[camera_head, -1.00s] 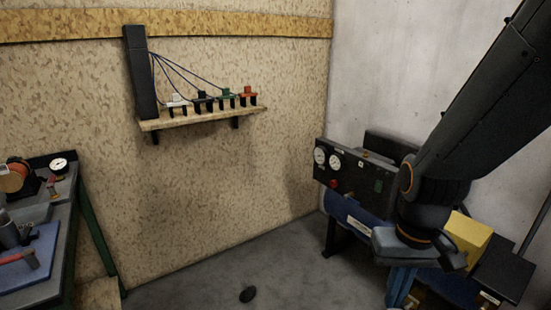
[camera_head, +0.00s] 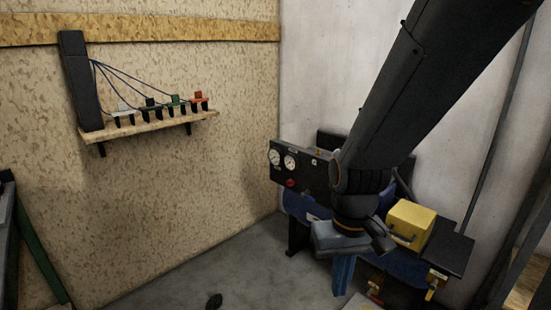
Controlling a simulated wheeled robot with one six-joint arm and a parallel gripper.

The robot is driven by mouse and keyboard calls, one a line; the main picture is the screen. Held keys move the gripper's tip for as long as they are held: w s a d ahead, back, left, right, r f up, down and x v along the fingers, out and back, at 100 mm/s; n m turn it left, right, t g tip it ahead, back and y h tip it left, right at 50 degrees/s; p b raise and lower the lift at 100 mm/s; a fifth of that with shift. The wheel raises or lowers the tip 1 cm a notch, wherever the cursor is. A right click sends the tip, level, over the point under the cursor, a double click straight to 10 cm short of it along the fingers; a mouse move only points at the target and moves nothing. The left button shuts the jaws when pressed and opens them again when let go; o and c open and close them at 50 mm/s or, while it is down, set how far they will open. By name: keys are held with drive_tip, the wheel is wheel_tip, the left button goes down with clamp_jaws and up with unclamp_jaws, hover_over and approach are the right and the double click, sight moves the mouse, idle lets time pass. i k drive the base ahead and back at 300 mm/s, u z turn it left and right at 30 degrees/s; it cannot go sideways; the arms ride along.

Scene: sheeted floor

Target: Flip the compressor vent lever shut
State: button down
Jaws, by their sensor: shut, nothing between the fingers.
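The compressor has a blue tank (camera_head: 408,262) and a dark front panel with two round gauges (camera_head: 275,157) and a red knob (camera_head: 291,183). Two small valve fittings sit low on its right side: one with a red handle (camera_head: 375,292) and one with a yellow lever (camera_head: 431,292). I cannot tell which is the vent lever or read its tags. My gripper (camera_head: 342,278) is the blue end pointing down below my grey wrist, left of both fittings and apart from the yellow lever in the picture. It is shut and empty. My arm hides the middle of the compressor.
A yellow box (camera_head: 409,224) with a handle stands on the compressor next to a black plate (camera_head: 446,250). A wall shelf (camera_head: 150,127) holds several coloured plugs. A bench edge (camera_head: 35,250) stands at left.

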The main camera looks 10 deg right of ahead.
sight(433, 287)
drive_tip(key=z, duration=1.35)
drive_tip(key=k, duration=0.65)
drive_tip(key=u, duration=0.5)
drive_tip(key=i, duration=1.3)
drive_tip(key=z, duration=0.45)
